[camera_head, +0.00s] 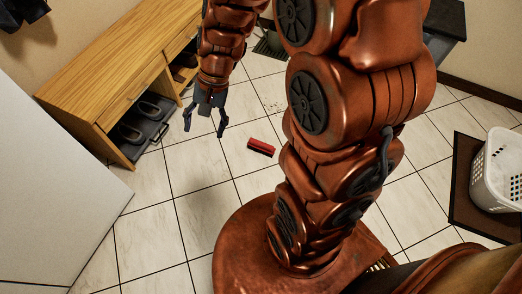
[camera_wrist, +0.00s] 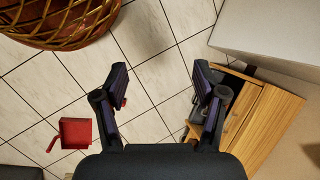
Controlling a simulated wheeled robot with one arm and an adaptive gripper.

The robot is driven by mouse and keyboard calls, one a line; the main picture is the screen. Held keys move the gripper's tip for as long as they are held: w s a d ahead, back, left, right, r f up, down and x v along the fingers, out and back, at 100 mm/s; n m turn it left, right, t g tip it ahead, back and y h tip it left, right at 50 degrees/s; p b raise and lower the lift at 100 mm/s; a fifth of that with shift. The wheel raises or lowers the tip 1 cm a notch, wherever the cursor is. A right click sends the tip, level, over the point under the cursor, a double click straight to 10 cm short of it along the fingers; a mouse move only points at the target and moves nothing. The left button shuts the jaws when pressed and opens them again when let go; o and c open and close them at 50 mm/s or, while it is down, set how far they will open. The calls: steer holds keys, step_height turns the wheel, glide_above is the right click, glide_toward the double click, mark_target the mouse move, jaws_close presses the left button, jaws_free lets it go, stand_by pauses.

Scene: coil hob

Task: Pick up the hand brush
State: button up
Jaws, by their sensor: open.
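The hand brush (camera_head: 261,147) is a small red block with a dark lower edge. It lies on the tiled floor in the head view, to the right of my gripper (camera_head: 205,126) and apart from it. My gripper is open, points down and holds nothing. In the wrist view my gripper (camera_wrist: 160,78) has its two fingers spread over bare tiles. A small red bit (camera_wrist: 123,102) shows beside the left finger there, probably the brush, mostly hidden by that finger.
A red dustpan-like thing (camera_wrist: 76,132) lies on the floor in the wrist view. A wooden shoe cabinet (camera_head: 110,75) with shoes stands to the left of my gripper. A white basket (camera_head: 498,170) stands on a dark mat at right. Tiles around the brush are clear.

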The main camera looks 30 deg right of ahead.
steer(key=w+d+f+m+t+y+b, duration=0.1)
steer(key=w+d+f+m+b, duration=0.15)
steer(key=w+f, duration=0.35)
steer(key=w+d+f+m+t+y+b, duration=0.1)
steer(key=w+f+m, duration=0.2)
steer(key=w+f, duration=0.3)
steer(key=m+t+h+b, duration=0.4)
steer(key=m+b, duration=0.6)
steer(key=m, duration=0.7)
glide_above(260, 146)
steer(key=s+d, duration=0.2)
steer(key=shift+g+h, duration=0.3)
steer(key=shift+g, duration=0.2)
steer(key=f, duration=4.4)
steer(key=shift+w+a+f, duration=0.15)
steer(key=shift+a+f, duration=0.05)
steer(key=shift+f, duration=0.05)
steer(key=shift+b+x, duration=0.45)
steer(key=shift+x, duration=0.7)
steer(key=shift+w+d+b+x, duration=0.15)
steer(key=shift+b+x, duration=0.3)
steer(key=shift+x, duration=0.35)
steer(key=shift+w+d+b+x, duration=0.15)
steer(key=shift+b+x, duration=0.3)
steer(key=shift+x, duration=0.3)
steer(key=shift+b+x, duration=0.4)
steer(key=shift+x, duration=0.65)
steer(key=shift+f, duration=0.2)
steer(key=shift+c, duration=0.4)
